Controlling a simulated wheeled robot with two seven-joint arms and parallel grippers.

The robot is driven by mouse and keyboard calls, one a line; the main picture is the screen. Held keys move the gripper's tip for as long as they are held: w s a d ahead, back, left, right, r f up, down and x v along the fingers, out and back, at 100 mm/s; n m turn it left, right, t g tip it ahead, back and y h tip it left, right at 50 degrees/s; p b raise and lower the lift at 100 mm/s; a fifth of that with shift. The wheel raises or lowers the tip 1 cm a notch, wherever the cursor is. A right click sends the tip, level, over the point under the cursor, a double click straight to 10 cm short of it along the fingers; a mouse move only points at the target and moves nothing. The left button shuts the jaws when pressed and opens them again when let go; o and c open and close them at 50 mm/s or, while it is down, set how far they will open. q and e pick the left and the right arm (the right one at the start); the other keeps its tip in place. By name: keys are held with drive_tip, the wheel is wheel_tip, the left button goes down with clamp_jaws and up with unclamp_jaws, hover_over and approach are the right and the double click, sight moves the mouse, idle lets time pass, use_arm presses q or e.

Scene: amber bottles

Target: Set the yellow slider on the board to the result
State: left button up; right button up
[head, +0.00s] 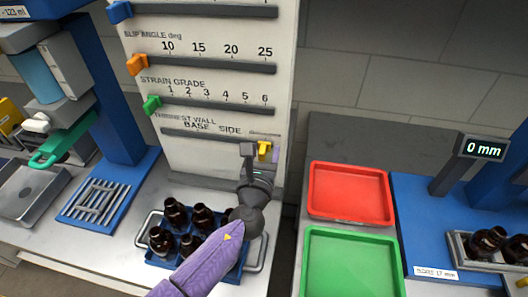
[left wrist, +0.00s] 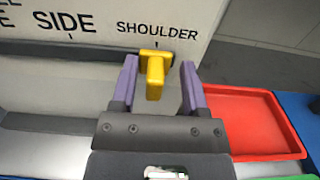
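The board (head: 210,90) stands upright at the back, with several horizontal slots and sliders. The yellow slider (head: 264,147) is at the right end of the lowest slot, whose labels read in part "ST WALL", "BASE" and "SIDE". In the left wrist view the yellow slider (left wrist: 154,72) is below the word "SHOULDER". My left gripper (head: 261,154) is at the slider. In the wrist view its two purple fingers (left wrist: 158,75) are apart, one on each side of the slider, with visible gaps. My right gripper is not in view.
Blue, orange and green sliders (head: 152,104) sit at the left ends of upper slots. Amber bottles (head: 175,213) stand in a tray below the board. Red (head: 350,218) and green (head: 330,290) trays lie right. A display (head: 485,147) reads "0 mm"; a label (head: 436,272) seems to read "BORE 17 mm".

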use_arm(q)
drive_tip(key=shift+s, duration=0.1)
drive_tip(key=shift+s+a, duration=0.1)
drive_tip(key=shift+s, duration=0.2)
drive_tip(key=s+a+p, duration=0.1)
drive_tip(key=s, duration=0.8)
drive_tip(key=shift+a, duration=0.1)
